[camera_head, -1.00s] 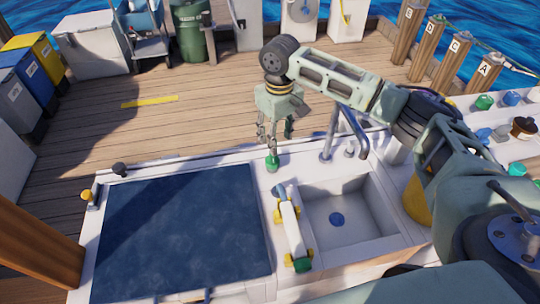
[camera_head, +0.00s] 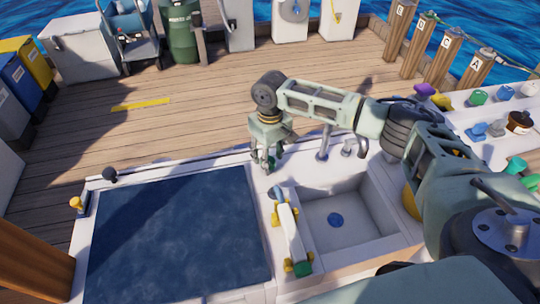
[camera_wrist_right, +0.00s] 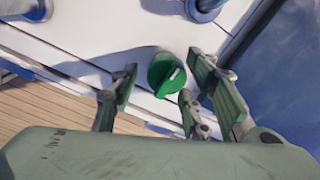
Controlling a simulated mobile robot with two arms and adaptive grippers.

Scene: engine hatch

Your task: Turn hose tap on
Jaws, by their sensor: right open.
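My left gripper is not in view.
The sink (camera_head: 350,208) with its metal tap (camera_head: 324,143) is right of the gripper. A white long object with yellow knobs (camera_head: 290,235) lies beside the sink. A dark blue panel (camera_head: 170,235) fills the counter's left. The wooden deck (camera_head: 190,125) behind is largely clear.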

